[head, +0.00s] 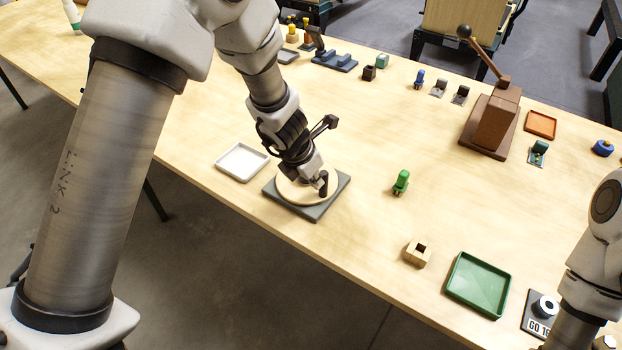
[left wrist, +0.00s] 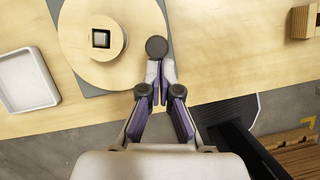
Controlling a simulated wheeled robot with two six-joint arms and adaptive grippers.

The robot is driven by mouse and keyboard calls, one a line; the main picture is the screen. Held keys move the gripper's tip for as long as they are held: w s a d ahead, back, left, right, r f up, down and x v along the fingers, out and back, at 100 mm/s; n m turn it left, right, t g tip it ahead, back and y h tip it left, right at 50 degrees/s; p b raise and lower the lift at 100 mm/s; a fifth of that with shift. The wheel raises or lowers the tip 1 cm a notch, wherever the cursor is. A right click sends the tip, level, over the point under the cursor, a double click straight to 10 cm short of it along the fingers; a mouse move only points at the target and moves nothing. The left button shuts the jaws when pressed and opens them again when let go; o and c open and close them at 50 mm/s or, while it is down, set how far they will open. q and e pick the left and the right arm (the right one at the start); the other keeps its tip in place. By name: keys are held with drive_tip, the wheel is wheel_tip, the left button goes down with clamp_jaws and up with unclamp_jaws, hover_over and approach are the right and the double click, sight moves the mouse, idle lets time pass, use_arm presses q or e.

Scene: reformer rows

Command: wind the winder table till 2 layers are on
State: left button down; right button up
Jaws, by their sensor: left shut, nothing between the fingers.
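The winder table is a round pale wooden disc (left wrist: 88,75) on a grey square base (head: 284,202), near the table's front edge. In the left wrist view a smaller pale round (left wrist: 82,38) with a dark square middle sits on the disc. A dark round knob (left wrist: 156,47) stands at the disc's rim. My left gripper (head: 319,183) is over the disc, partly hiding it. Its fingers are shut with nothing between them. In the left wrist view the fingertips (left wrist: 160,66) are right beside the knob; I cannot tell whether they touch. My right gripper is not in view.
A white tray (head: 239,174) lies just left of the winder. A green figure (head: 401,182), a wooden block with a hole (head: 418,253) and a green tray (head: 456,291) are to the right. A brown lever press (head: 492,127) stands farther back. Bare wood lies between them.

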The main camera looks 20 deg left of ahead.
use_arm(q)
drive_tip(key=shift+w+d+p, duration=0.65)
drive_tip(key=shift+w+d, duration=0.1)
drive_tip(key=shift+d, duration=0.05)
drive_tip(key=shift+w, duration=0.1)
idle(0.5)
